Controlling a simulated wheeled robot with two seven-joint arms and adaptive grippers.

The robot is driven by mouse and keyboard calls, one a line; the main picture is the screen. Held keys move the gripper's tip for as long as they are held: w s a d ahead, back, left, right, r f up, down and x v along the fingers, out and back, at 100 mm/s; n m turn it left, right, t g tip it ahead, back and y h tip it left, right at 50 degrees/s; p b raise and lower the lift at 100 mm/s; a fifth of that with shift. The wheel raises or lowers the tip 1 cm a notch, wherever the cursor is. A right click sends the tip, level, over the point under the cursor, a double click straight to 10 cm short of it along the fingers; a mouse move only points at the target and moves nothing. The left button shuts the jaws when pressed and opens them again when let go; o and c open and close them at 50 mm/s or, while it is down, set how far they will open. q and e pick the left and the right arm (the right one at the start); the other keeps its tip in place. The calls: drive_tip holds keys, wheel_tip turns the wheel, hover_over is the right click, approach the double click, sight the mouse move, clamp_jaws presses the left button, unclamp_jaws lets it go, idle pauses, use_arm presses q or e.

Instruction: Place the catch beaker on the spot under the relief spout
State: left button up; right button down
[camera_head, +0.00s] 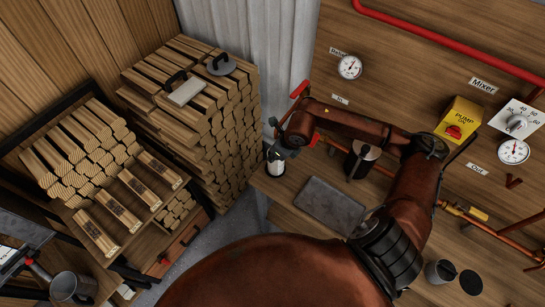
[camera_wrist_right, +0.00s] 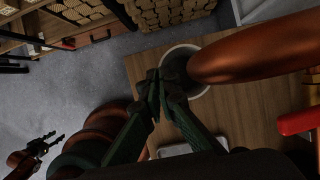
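The catch beaker (camera_head: 275,167) is a small pale cup with a dark inside, near the left edge of the wooden bench. In the right wrist view its pale rim (camera_wrist_right: 201,91) shows round a dark interior. A copper spout (camera_wrist_right: 250,55) reaches over it from the right and hides part of it. My right gripper (camera_head: 284,149) is at the beaker; in the right wrist view its fingertips (camera_wrist_right: 159,88) are together at the near rim and appear to pinch it. The marked spot cannot be made out. My left gripper (camera_wrist_right: 45,145) is empty, with its fingers apart.
A grey tray (camera_head: 331,206) and a dark lidded pot (camera_head: 361,160) stand on the bench right of the beaker. Red valve handles and pipes run close by. Stacked firewood (camera_head: 205,110) and a wood rack fill the left. A metal mug (camera_head: 72,287) is at lower left.

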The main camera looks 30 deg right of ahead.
drive_tip(key=shift+f, duration=0.3)
drive_tip(key=c, duration=2.2)
unclamp_jaws()
drive_tip(key=shift+o, duration=0.2)
drive_tip(key=v, duration=1.2)
